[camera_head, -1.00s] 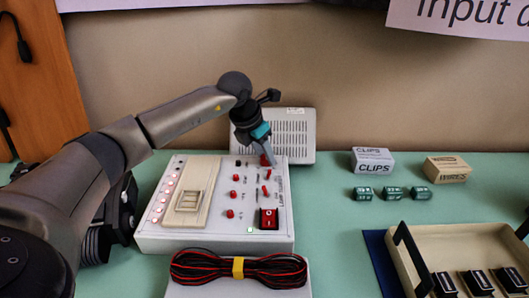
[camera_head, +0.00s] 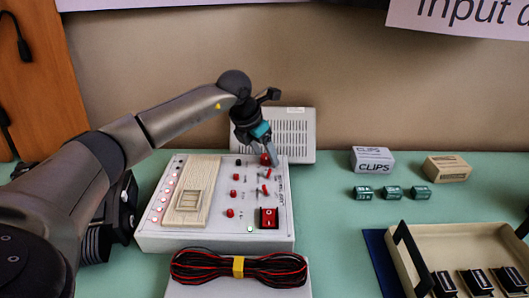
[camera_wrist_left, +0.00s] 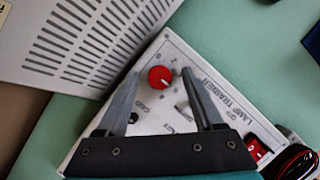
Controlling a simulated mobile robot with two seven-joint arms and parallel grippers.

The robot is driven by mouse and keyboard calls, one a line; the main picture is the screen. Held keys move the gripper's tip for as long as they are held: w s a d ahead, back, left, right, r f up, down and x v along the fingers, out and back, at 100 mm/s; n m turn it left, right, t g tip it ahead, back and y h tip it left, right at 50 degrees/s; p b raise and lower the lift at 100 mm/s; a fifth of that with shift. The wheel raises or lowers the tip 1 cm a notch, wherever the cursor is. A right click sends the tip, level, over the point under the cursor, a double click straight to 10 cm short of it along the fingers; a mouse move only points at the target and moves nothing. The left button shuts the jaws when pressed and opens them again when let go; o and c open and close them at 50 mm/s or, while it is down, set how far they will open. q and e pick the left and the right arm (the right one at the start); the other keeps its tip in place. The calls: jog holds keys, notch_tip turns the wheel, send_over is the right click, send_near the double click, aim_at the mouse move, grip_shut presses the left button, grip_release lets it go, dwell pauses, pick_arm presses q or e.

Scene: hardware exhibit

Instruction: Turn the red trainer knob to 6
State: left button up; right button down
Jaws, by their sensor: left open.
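The lamp trainer (camera_head: 215,242) is a white box with a sloped top on the green table. Its red round knob (camera_head: 265,160) is near the top right of the panel, partly hidden by my left gripper (camera_head: 270,159). In the left wrist view the knob (camera_wrist_left: 160,77) shows whole, between the tips of my open left gripper (camera_wrist_left: 160,76). The fingers stand on either side of it, with gaps visible; I cannot tell their height above the panel. Small printed numbers ring the knob, but its pointer setting is too small to read. My right gripper is not in view.
A grey vented box (camera_head: 290,125) stands close behind the trainer. A red rocker switch (camera_head: 269,217) and several small red switches share the panel. A bundled cable (camera_head: 238,268) lies in front. Clips and wires boxes and a tray (camera_head: 470,240) are at right.

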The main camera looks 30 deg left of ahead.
pick_arm(q)
jog(key=p+v, duration=0.1)
jog(key=v, duration=0.5)
jog(key=shift+s+a+r+p, duration=0.1)
jog(key=shift+r+p, duration=0.15)
jog(key=shift+p, duration=0.1)
jog(key=p+v, duration=0.1)
jog(key=v, duration=0.7)
jog(key=shift+s+r+p, duration=0.25)
jog(key=shift+p, duration=0.05)
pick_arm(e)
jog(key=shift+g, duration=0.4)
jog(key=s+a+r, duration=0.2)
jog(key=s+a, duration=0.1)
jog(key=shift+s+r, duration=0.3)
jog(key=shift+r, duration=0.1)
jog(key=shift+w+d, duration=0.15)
